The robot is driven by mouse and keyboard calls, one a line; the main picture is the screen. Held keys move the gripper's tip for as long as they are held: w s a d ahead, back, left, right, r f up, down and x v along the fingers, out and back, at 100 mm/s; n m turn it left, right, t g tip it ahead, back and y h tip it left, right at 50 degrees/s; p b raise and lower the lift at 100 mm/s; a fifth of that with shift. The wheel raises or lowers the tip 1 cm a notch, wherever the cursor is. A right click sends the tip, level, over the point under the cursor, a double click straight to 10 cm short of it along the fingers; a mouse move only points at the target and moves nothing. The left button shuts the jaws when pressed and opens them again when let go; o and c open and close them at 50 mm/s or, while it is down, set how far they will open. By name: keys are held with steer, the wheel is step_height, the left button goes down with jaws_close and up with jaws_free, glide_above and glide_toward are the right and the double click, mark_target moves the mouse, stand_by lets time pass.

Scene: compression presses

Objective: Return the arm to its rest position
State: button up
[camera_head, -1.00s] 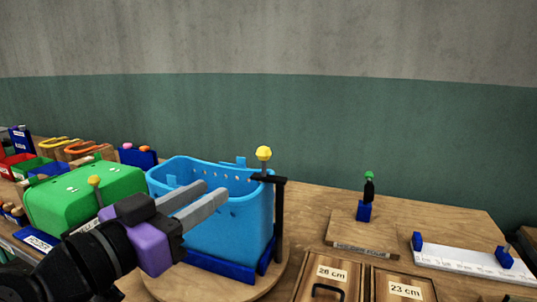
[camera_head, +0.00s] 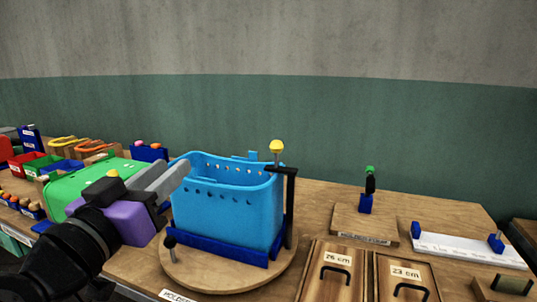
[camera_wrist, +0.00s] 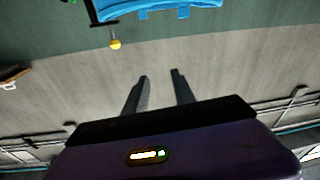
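My gripper (camera_head: 168,180) is in the left half of the head view, in front of the left rim of a blue basket and above the table. Its two grey fingers point up and to the right. In the wrist view my gripper (camera_wrist: 159,78) shows two fingers apart with nothing between them. The blue basket (camera_head: 228,207) stands in a blue holder on a round wooden board, beside a dark post with a yellow knob (camera_head: 277,146). The basket's edge (camera_wrist: 165,6) shows at the top of the wrist view.
A green box (camera_head: 85,183) stands behind my arm at left. Several small bins and orange loops lie farther left. Two wooden lids marked 26 cm (camera_head: 335,275) and 23 cm (camera_head: 404,278), a stand with a green knob (camera_head: 370,169) and a white ruler strip (camera_head: 465,250) are at right.

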step_height(320, 180, down, 16)
steer(key=s+n+y+p, duration=0.1)
steer(key=s+n+y, duration=0.2)
steer(key=n+y, duration=0.7)
steer(key=s+d+f+g+y, duration=0.1)
steer(key=s+d+f+y, duration=0.2)
steer(key=s+d+f, duration=0.3)
steer(key=s+d+f+m+g+h+p, duration=0.1)
steer(key=s+d+f+m+h+p, duration=0.1)
steer(key=s+d, duration=1.3)
steer(key=s+d+f+m+g+h+p, duration=0.2)
steer(key=s+d+f+m+h, duration=0.3)
steer(key=s+d, duration=1)
steer(key=shift+f+m+h, duration=0.2)
steer(key=shift+m+h, duration=0.3)
steer(key=shift+m, duration=0.1)
